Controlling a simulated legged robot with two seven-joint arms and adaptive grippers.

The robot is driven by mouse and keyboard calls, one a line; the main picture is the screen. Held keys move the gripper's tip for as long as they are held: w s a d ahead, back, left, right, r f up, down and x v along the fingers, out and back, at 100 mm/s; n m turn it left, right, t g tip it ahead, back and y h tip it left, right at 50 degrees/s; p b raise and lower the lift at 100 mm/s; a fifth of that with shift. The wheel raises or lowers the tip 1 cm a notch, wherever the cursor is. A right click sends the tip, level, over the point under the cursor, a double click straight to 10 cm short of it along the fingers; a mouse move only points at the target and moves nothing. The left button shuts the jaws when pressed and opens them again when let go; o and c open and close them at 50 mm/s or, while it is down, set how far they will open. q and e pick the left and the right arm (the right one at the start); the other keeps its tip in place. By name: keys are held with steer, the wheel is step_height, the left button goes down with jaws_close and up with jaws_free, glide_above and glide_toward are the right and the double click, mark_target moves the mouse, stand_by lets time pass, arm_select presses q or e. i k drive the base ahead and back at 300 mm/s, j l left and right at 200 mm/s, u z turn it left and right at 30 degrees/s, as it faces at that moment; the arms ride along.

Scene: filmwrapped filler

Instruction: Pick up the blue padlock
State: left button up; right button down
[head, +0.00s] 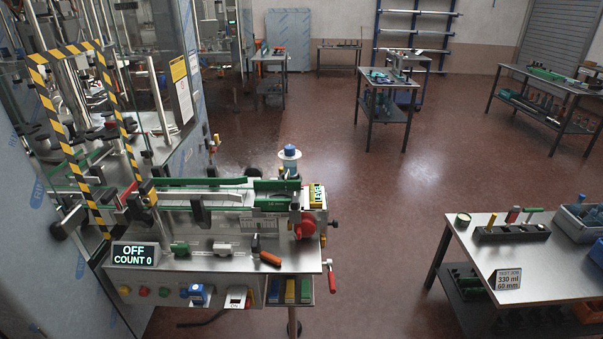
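A small blue object (197,293) on the front panel of the machine bench, below the counter display, looks like the blue padlock. It is too small to make out its shackle or how it is fixed. It sits between a row of coloured buttons on its left and a white switch plate on its right. Neither of my grippers is in view.
The machine bench (225,258) holds a conveyor with green rails (205,182), an orange-handled lever (268,258) and an "OFF COUNT 0" display (134,256). A red-handled crank (331,276) juts out on the right. A steel table (540,265) stands right; floor between is clear.

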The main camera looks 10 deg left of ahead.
mark_target(197, 292)
steer(key=u, duration=1.3)
